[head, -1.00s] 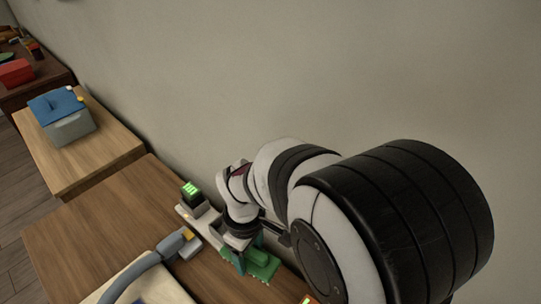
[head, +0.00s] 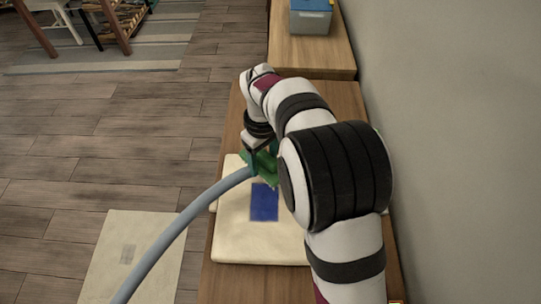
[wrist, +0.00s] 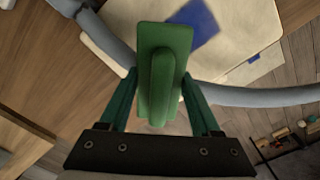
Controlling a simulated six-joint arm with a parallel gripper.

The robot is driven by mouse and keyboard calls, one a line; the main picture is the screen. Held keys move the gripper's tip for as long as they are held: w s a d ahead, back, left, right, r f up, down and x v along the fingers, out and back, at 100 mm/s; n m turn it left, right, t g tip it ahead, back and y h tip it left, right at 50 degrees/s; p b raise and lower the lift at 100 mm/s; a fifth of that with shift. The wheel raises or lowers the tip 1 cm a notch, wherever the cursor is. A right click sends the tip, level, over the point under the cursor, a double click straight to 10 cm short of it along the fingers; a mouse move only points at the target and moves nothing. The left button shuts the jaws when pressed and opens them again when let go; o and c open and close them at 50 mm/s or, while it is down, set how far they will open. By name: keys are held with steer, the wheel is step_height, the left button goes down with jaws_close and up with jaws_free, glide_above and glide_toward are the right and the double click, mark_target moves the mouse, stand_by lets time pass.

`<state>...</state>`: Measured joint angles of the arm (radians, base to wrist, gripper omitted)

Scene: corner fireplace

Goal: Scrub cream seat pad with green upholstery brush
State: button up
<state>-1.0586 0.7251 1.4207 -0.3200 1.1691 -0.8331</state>
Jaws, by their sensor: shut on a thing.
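The cream seat pad (head: 235,238) lies on the wooden table, with a dark blue patch (head: 264,203) on its upper face. The pad also shows in the wrist view (wrist: 240,65), behind the brush. My gripper (head: 258,160) is over the pad's far edge in the head view. It is shut on the green upholstery brush (wrist: 160,75), whose back and raised grip show between the teal fingers. In the head view the brush (head: 267,168) is partly hidden by my arm. The bristles are hidden, and I cannot tell whether they touch the pad.
A grey-blue hose (head: 185,220) curves across the pad's left side, close to the gripper. A cream mat (head: 125,255) lies on the floor at left. A blue-lidded box (head: 311,17) stands on the farther table. The wall is close at right.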

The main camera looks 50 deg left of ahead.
mark_target(265, 222)
steer(key=shift+f, duration=2.7)
steer(key=shift+s+d+f, duration=0.3)
steer(key=shift+d+f, duration=0.05)
steer(key=shift+f, duration=0.35)
steer(key=shift+c, duration=0.6)
steer(key=shift+s+d, duration=3.5)
steer(key=shift+s, duration=0.05)
steer(key=shift+w+a, duration=3.8)
steer(key=shift+w, duration=0.05)
steer(key=shift+w+d, duration=0.15)
steer(key=shift+s+d, duration=3.8)
steer(key=shift+w+a, duration=3.8)
steer(key=shift+a, duration=0.05)
steer(key=shift+r, duration=4.15)
